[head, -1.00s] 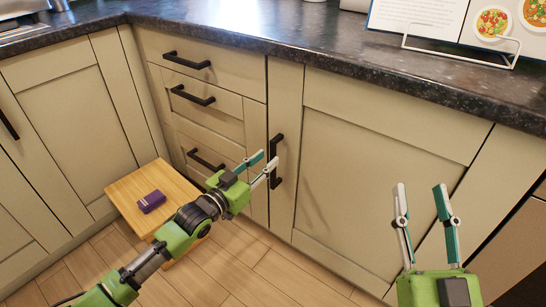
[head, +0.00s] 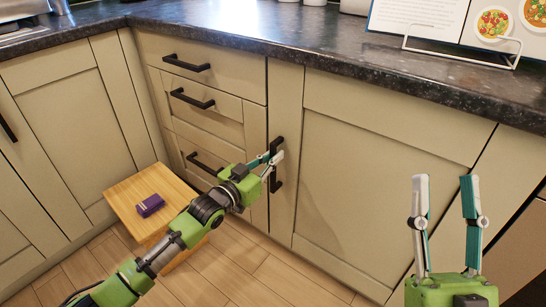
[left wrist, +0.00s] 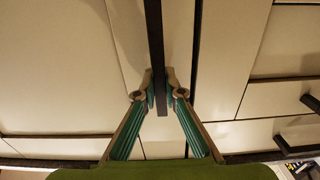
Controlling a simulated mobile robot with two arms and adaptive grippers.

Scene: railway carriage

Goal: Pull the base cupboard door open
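The cream base cupboard door (head: 375,185) stands closed under the dark worktop, right of the drawers. Its black vertical handle (head: 276,183) is on the door's left side. My left gripper (head: 278,150) is at the upper part of this handle, with a finger on each side. In the left wrist view the dark handle bar (left wrist: 155,45) runs between the two fingertips, which are closed in against it. Part of the handle is hidden behind the fingers in the head view. My right gripper (head: 444,181) is open and empty, in front of the right part of the door.
Drawers with black handles (head: 192,98) are left of the door. A wooden stool (head: 128,194) with a purple box (head: 150,205) stands below them. A recipe stand (head: 460,50) is on the worktop (head: 300,40). Floor (head: 255,270) before the door is clear.

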